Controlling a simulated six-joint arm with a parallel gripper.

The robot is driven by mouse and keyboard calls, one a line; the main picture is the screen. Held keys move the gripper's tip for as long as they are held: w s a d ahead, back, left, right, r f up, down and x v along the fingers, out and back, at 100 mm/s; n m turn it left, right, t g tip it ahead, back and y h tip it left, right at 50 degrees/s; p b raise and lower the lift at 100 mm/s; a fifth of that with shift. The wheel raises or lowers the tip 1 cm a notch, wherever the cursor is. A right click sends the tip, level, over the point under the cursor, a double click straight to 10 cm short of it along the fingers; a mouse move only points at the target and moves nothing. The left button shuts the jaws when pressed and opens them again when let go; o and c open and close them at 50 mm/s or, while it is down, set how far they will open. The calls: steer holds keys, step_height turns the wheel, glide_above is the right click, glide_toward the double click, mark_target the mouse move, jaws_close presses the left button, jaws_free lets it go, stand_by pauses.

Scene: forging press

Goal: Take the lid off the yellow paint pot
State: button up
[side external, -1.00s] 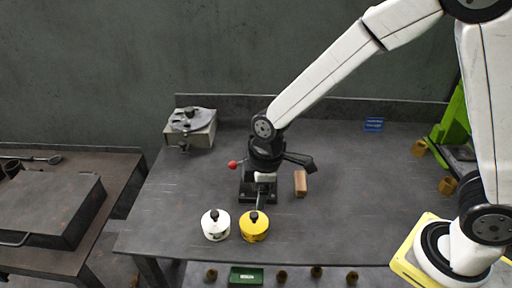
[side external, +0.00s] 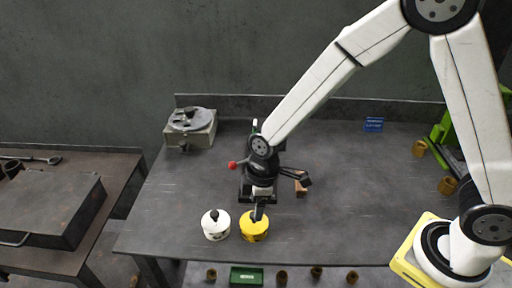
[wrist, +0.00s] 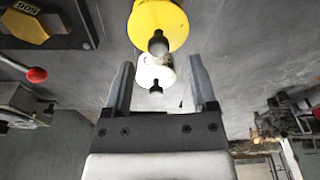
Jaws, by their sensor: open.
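The yellow paint pot (side external: 253,228) stands upright near the front edge of the table, with its lid on. It also shows at the top of the wrist view (wrist: 160,20), where its lid has a black knob (wrist: 158,43). My gripper (side external: 257,215) is open and empty, just above the yellow pot in the side view, and hides the knob there. In the wrist view my gripper's fingers (wrist: 160,62) are spread apart, with the yellow pot beyond their tips.
A white pot (side external: 215,225) with a black knob stands close on the left of the yellow one. A red-knobbed lever device (side external: 233,164) and a brown block (side external: 300,186) lie behind. A grey machine (side external: 190,128) stands at the back left. The table's right middle is clear.

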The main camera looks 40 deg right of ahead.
steer(key=shift+w+a+f, duration=0.1)
steer(key=shift+f, duration=0.8)
steer(key=shift+w+a+f, duration=0.1)
steer(key=shift+f, duration=0.8)
jaws_close()
